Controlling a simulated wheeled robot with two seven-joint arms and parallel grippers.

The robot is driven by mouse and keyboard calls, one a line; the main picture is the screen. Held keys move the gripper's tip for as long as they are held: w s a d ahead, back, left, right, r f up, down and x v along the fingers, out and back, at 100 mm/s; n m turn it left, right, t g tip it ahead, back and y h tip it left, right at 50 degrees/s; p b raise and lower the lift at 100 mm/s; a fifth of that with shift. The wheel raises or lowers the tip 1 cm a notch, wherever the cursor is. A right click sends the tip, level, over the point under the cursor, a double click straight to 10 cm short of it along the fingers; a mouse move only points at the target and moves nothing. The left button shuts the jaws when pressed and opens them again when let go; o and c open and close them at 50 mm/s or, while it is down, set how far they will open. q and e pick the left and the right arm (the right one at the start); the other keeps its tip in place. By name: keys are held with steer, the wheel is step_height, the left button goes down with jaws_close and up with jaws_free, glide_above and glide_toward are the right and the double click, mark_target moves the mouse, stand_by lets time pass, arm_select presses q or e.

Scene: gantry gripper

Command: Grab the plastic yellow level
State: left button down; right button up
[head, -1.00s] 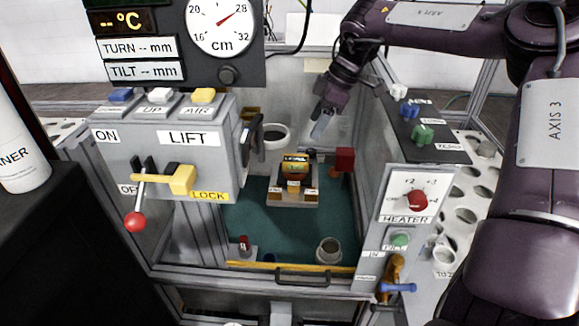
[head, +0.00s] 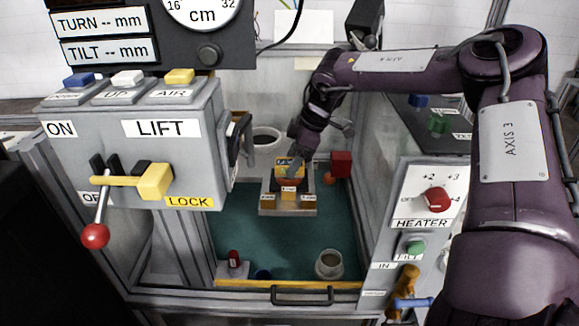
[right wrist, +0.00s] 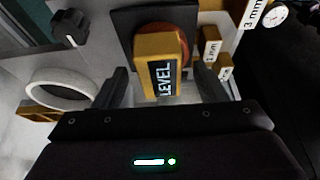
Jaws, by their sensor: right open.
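The yellow level (head: 284,163) sits on a small grey stand (head: 273,208) inside the enclosure in the head view. In the right wrist view the yellow level (right wrist: 148,48) fills the upper middle, with a dark "LEVEL" label facing me. My right gripper (head: 295,160) reaches down over the stand and partly hides the level in the head view. In the right wrist view its two fingers are apart (right wrist: 163,84), one on each side of the level's near end. Contact is not visible. My left gripper is not in view.
A grey LIFT box (head: 140,140) with a red-knobbed lever stands at left. The heater panel (head: 430,200) is at right.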

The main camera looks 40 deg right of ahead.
steer(key=shift+w+a+f, duration=0.15)
steer(key=shift+f, duration=0.3)
steer(key=shift+c, duration=0.2)
steer(key=c, duration=1.2)
